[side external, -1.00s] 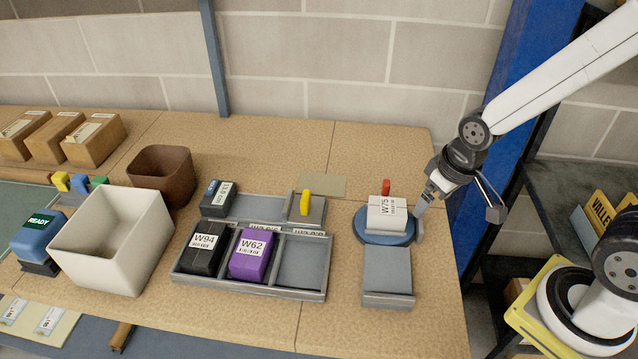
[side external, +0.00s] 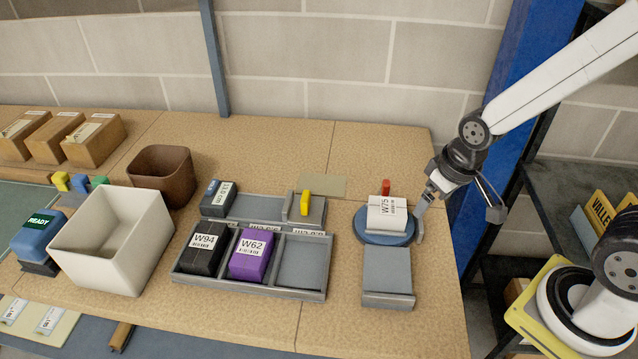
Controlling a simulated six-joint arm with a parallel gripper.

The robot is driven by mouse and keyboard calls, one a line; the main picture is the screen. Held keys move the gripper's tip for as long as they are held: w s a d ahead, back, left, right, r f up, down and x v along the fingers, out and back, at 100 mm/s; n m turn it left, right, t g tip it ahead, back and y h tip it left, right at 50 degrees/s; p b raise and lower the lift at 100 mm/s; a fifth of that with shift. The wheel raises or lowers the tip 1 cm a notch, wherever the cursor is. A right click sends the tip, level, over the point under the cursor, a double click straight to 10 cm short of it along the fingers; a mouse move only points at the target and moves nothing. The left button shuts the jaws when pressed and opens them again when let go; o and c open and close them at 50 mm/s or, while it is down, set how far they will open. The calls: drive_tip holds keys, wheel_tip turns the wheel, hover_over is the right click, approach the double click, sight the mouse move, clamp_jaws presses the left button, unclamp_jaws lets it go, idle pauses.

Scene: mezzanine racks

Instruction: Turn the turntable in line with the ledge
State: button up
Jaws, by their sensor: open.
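The turntable (side external: 372,238) is a round blue disc on the right part of the table. A white box labelled W75 (side external: 386,214) sits on it, turned slightly askew. A red peg (side external: 386,187) stands behind the box. The ledge (side external: 388,272) is a flat grey plate with a raised front lip, just in front of the turntable. My gripper (side external: 420,224) is at the turntable's right edge, pointing down beside a small grey piece on its rim. I cannot tell whether it touches. Its jaws are open and hold nothing.
A grey divided tray (side external: 312,265) left of the ledge holds a black W94 box (side external: 202,248) and a purple W62 box (side external: 252,254). A yellow handle (side external: 306,203) stands behind. A white bin (side external: 112,245) and brown bin (side external: 162,175) are further left.

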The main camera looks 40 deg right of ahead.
drive_tip(key=shift+c, duration=1.1)
drive_tip(key=n+g, duration=0.2)
drive_tip(key=n, duration=0.6)
hover_over(387, 182)
drive_tip(key=shift+s+a+f, duration=0.1)
drive_tip(key=shift+s+f, duration=0.15)
drive_tip(key=shift+f, duration=0.3)
drive_tip(key=shift+s+a+f, duration=0.1)
drive_tip(key=shift+s+f, duration=0.1)
drive_tip(key=shift+f, duration=0.35)
drive_tip(key=shift+w+d+f+n+g, duration=0.2)
drive_tip(key=shift+w+d+n+g, duration=0.1)
drive_tip(key=shift+w+n, duration=0.25)
drive_tip(key=shift+f, duration=3.95)
clamp_jaws()
